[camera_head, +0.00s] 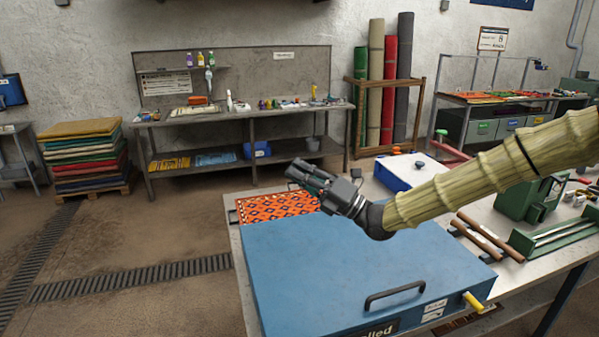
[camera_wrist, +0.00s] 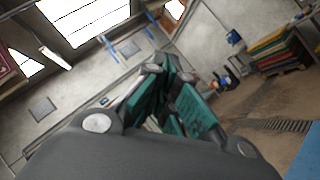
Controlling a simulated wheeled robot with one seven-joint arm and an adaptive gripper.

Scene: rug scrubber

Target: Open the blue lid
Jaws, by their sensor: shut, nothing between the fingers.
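The blue lid (camera_head: 345,265) lies flat and closed on the machine at the front of the table. A dark handle (camera_head: 395,292) is on its front right part, and a yellow lever (camera_head: 474,302) is at its right front corner. My gripper (camera_head: 295,170) is above the lid's far edge, apart from it, pointing to the upper left. It is shut and empty. In the wrist view the green-padded fingers (camera_wrist: 172,100) point toward the wall and windows, and only a sliver of blue (camera_wrist: 305,155) shows at the right edge.
An orange patterned rug (camera_head: 275,207) lies behind the lid. A white-topped blue box (camera_head: 410,170), wooden rollers (camera_head: 490,238) and a green machine (camera_head: 528,197) stand on the table's right. Stacked rugs (camera_head: 85,160) and a workbench (camera_head: 245,115) are farther back. The floor at left is clear.

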